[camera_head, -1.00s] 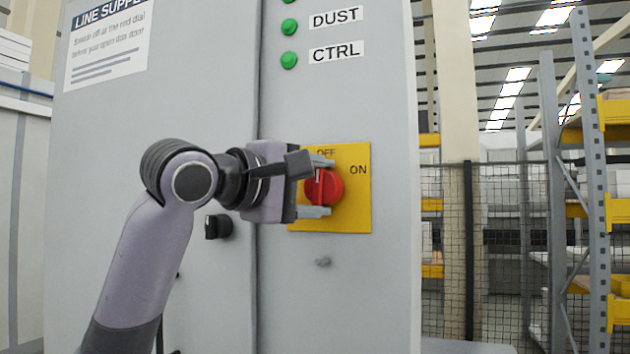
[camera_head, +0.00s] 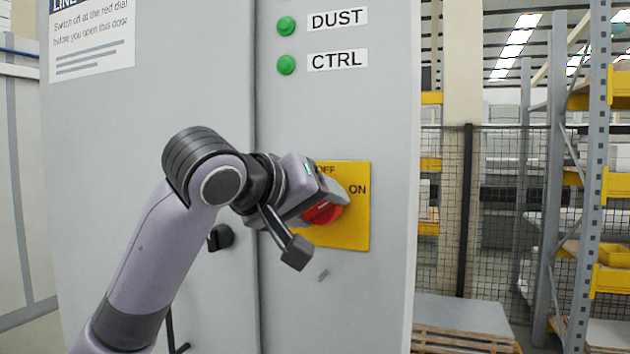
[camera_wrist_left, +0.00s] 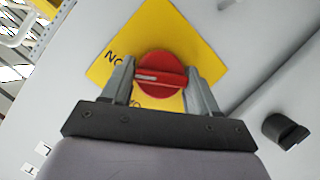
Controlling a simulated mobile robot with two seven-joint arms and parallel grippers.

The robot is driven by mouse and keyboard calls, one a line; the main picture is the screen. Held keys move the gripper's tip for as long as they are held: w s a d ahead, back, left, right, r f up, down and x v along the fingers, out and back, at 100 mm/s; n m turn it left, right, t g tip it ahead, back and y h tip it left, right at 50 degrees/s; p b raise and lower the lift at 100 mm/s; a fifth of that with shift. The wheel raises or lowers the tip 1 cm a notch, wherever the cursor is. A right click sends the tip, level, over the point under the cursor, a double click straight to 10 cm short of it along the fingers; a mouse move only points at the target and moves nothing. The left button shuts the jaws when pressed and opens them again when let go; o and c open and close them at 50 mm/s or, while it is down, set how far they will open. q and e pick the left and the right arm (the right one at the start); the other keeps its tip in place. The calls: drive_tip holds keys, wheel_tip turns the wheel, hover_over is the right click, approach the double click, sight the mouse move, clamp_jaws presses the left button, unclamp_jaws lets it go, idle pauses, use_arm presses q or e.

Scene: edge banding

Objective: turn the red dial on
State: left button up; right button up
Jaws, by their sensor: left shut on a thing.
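The red dial (camera_head: 322,213) sits on a yellow plate (camera_head: 353,222) on the grey cabinet front, with OFF at the top and ON at the right. My left gripper (camera_head: 325,203) is tilted and shut on the dial, hiding part of it in the head view. In the left wrist view, the fingers (camera_wrist_left: 160,85) hold the two ends of the dial's raised grip (camera_wrist_left: 160,78). Its white mark points between the OFF and ON labels, nearer ON. My right gripper is in neither view.
A black door handle (camera_head: 220,237) is on the cabinet behind my left arm. A small grey peg (camera_head: 323,275) sticks out below the plate. Green lamps (camera_head: 286,64) are above. A mesh fence (camera_head: 500,190) and shelving stand to the right.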

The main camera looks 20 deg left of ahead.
use_arm(q)
drive_tip(key=shift+r+m+y+p, duration=0.25)
drive_tip(key=shift+m+y+p, duration=0.35)
drive_tip(key=shift+m+p, duration=0.35)
drive_tip(key=shift+d+f+m+y, duration=0.15)
drive_tip(key=shift+m+y, duration=0.35)
drive_tip(key=shift+m, duration=0.25)
drive_tip(key=shift+m+y, duration=0.5)
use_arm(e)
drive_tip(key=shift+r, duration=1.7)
use_arm(q)
drive_tip(key=shift+p, duration=0.3)
drive_tip(key=o, duration=1)
drive_tip(key=shift+s, duration=0.1)
